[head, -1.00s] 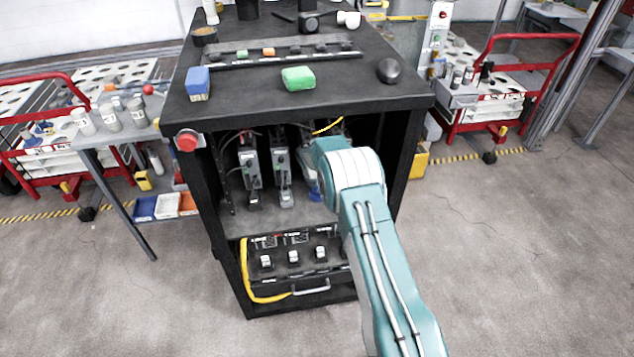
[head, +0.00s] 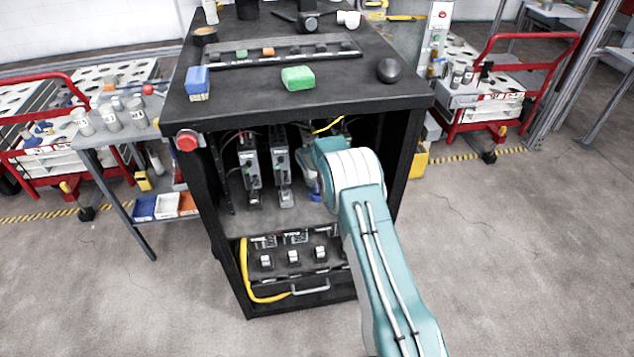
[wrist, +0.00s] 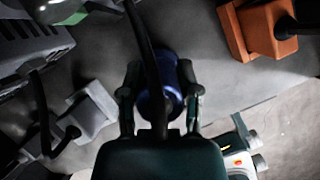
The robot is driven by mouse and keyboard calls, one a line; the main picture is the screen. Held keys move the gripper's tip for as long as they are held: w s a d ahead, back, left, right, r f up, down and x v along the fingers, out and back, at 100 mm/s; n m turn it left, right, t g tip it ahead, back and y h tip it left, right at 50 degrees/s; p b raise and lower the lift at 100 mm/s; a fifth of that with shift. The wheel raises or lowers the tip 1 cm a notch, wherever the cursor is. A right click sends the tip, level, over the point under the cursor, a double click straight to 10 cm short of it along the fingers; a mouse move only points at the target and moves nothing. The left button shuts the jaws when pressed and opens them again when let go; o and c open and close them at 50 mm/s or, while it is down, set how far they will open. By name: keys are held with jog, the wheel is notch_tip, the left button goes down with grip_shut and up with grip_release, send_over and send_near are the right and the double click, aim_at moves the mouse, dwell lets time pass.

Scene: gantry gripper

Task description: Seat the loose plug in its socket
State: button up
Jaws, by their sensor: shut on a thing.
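In the wrist view my gripper (wrist: 160,78) is shut on a blue rounded plug (wrist: 156,102), with a finger on each side. A black cable passes in front of the plug and hides part of it. In the head view my arm reaches into the right side of the open black cabinet (head: 285,215), and its teal joint hides most of the gripper. A bit of blue (head: 314,181) shows beside the wrist there. I cannot make out the plug's socket or whether the plug touches it.
Two upright modules (head: 248,166) (head: 282,168) stand left of my wrist, with a drawer panel below. In the wrist view an orange block (wrist: 265,30) with a cable is at upper right and a grey block (wrist: 92,110) at left.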

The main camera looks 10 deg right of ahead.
jog(key=shift+f, duration=0.8)
jog(key=o, duration=1.2)
jog(key=shift+c, duration=0.2)
jog(key=v, duration=0.7)
jog(key=shift+a+r, duration=0.1)
jog(key=shift+r, duration=0.05)
jog(key=shift+s, duration=0.1)
